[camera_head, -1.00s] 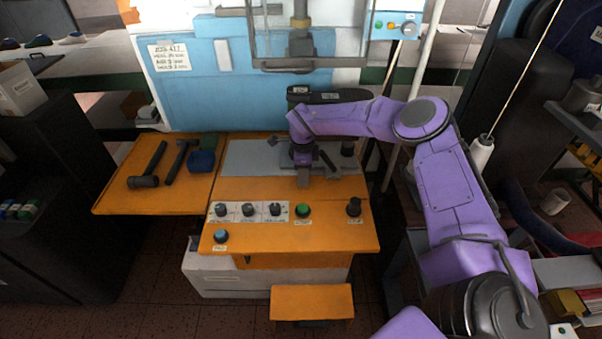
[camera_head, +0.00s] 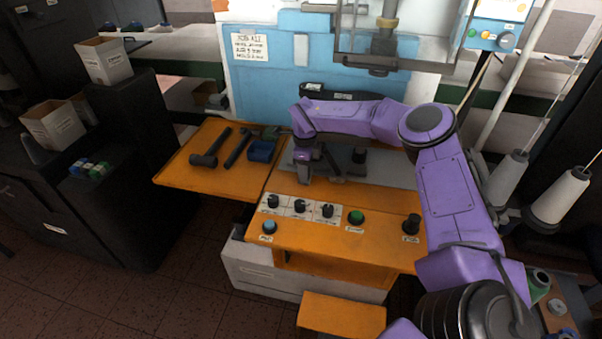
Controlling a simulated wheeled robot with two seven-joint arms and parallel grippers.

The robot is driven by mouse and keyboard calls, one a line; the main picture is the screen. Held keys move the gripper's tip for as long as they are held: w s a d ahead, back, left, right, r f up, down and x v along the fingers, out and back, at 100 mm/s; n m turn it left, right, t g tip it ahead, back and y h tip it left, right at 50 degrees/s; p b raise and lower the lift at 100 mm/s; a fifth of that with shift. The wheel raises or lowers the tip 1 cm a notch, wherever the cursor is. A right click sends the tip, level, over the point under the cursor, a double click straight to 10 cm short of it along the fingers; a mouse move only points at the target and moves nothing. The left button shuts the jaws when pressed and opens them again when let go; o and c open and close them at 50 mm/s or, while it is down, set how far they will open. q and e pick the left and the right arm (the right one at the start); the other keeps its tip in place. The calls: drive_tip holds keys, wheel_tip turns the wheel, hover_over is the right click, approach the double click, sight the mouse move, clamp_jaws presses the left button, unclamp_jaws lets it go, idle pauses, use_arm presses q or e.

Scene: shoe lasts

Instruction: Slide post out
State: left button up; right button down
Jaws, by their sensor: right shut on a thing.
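My right gripper (camera_head: 306,174) hangs from the purple arm over the left part of the grey metal plate (camera_head: 392,174) on the orange work table. It is shut on a dark part that I take for the post, but the jaws and arm hide much of the grip. A dark slanted bar (camera_head: 333,163) and a short dark upright cylinder (camera_head: 358,156) show just right of the gripper. I cannot tell whether they join the held part, or whether it touches the plate. My left gripper is not in view.
The table's front carries several knobs (camera_head: 300,206), a green button (camera_head: 356,217) and a black knob (camera_head: 411,225). Hammers (camera_head: 211,150) and a blue block (camera_head: 262,151) lie on the left wing. A blue panel with a machine head (camera_head: 383,45) stands behind. Thread cones (camera_head: 558,196) stand right.

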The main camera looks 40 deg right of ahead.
drive_tip(key=shift+w+r, duration=0.15)
drive_tip(key=shift+r, duration=0.1)
drive_tip(key=c, duration=1.1)
unclamp_jaws()
drive_tip(key=shift+o, duration=1.2)
drive_tip(key=shift+a+f, duration=0.1)
drive_tip(key=shift+a, duration=0.05)
drive_tip(key=shift+r, duration=0.35)
wheel_tip(320, 180, up, 9)
drive_tip(key=shift+f+b, duration=0.1)
drive_tip(key=shift+b, duration=0.95)
drive_tip(key=shift+r, duration=0.55)
drive_tip(key=shift+a, duration=0.1)
